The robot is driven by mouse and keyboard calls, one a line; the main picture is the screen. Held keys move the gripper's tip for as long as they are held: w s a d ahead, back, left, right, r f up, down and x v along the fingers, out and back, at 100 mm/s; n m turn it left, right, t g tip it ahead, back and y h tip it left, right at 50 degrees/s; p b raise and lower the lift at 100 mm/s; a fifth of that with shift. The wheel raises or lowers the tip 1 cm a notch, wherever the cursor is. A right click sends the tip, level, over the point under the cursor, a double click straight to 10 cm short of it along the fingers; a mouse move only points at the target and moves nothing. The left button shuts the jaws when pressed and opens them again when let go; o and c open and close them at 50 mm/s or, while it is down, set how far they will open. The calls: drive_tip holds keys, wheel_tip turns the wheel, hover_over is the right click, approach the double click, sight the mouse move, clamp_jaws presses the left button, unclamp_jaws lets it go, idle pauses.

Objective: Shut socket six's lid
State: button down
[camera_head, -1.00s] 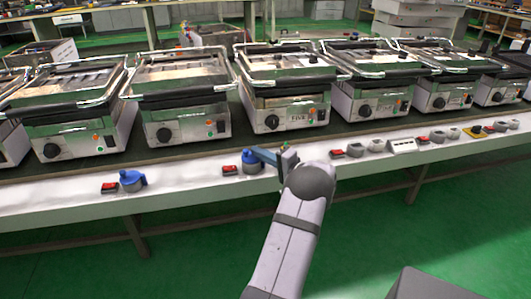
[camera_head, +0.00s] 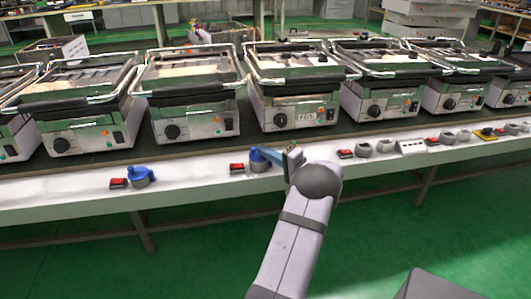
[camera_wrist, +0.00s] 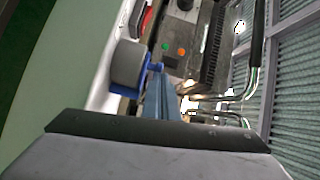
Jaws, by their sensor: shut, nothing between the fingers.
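A row of sockets stands on the white ledge below the grills, and I cannot read any numbers on them. One blue socket (camera_head: 258,159) is beside my gripper (camera_head: 266,152); another blue socket (camera_head: 141,177) is farther left. In the wrist view, the near socket shows a round grey face (camera_wrist: 127,63) with a blue rim or lid part behind and below it. My gripper (camera_wrist: 158,85) is shut and empty, its narrow blue-grey fingers close to the blue part on the right side. I cannot tell whether they touch, or how far the lid is open.
A red switch (camera_head: 237,168) is left of the near socket, and another red switch (camera_head: 118,183) is farther left. Grey sockets (camera_head: 363,149) and a white switch panel (camera_head: 412,147) line the ledge to the right. A grill (camera_head: 290,120) stands behind my gripper.

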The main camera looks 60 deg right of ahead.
drive_tip(key=shift+s+d, duration=0.1)
idle(0.8)
drive_tip(key=shift+s+d+r+p, duration=0.2)
drive_tip(key=shift+s+d+p, duration=0.35)
drive_tip(key=shift+d, duration=0.1)
drive_tip(key=shift+s+d+r+p, duration=0.15)
drive_tip(key=shift+s+d+p, duration=0.4)
drive_tip(key=shift+d, duration=0.1)
drive_tip(key=shift+s, duration=0.4)
drive_tip(key=s+a+p, duration=0.2)
drive_tip(key=s+a, duration=0.2)
drive_tip(key=s, duration=0.4)
wheel_tip(320, 180, up, 4)
drive_tip(key=w+a+p, duration=0.2)
drive_tip(key=p, duration=0.1)
wheel_tip(320, 180, down, 4)
drive_tip(key=s+d+m+g+h, duration=0.2)
drive_tip(key=m+h, duration=0.2)
drive_tip(key=h, duration=0.1)
drive_tip(key=shift+n, duration=0.3)
drive_tip(key=x, duration=0.6)
drive_tip(key=b+x, duration=0.1)
drive_tip(key=x, duration=0.2)
drive_tip(key=shift+w+a+r, duration=0.1)
drive_tip(key=shift+w, duration=0.3)
drive_tip(key=shift+w+a, duration=0.8)
drive_tip(key=shift+w, duration=0.35)
drive_tip(key=shift+w+a+f, duration=0.25)
drive_tip(key=shift+w+a, duration=0.15)
drive_tip(key=shift+a, duration=0.1)
